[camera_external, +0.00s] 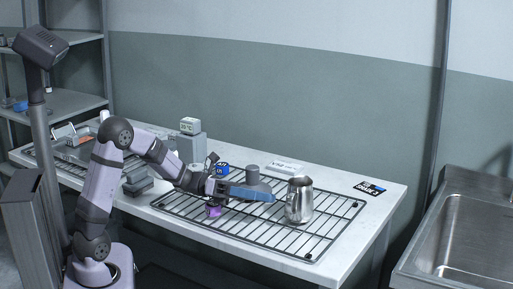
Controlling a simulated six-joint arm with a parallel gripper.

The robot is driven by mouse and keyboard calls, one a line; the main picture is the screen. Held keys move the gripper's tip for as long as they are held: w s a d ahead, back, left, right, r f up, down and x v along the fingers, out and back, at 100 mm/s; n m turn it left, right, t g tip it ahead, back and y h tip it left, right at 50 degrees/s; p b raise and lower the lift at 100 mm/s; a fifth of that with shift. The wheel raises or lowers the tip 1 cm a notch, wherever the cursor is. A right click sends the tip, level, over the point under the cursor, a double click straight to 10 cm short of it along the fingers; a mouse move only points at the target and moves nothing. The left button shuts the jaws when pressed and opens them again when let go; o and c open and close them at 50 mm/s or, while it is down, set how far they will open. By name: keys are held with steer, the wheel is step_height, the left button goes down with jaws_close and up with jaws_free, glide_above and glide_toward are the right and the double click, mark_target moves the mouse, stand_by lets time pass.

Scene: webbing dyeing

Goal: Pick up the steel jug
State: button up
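The steel jug (299,203) is a shiny metal vessel. It stands upright on the right part of the black wire rack (309,255). My gripper (272,197) reaches over the rack from the left, with a long blue finger pointing right toward the jug. The fingertip ends a little left of the jug, and a small gap shows between them in this view. Only one finger shows clearly, so the opening between the fingers is hidden. The jug is not visibly held.
A grey weight-like object (252,174) and a blue box (222,169) stand behind my gripper. A purple item (214,211) sits below my wrist. A white block (285,167) and a dark card (370,187) lie on the table (388,199). A steel sink (470,225) stands right.

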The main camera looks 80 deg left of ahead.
steer(key=shift+p+x, duration=1.5)
steer(key=shift+x, duration=4.35)
steer(key=shift+r, duration=0.1)
jaws_close()
steer(key=shift+r, duration=0.35)
step_height(320, 180, up, 9)
steer(key=shift+r, duration=0.15)
steer(key=shift+r, duration=0.2)
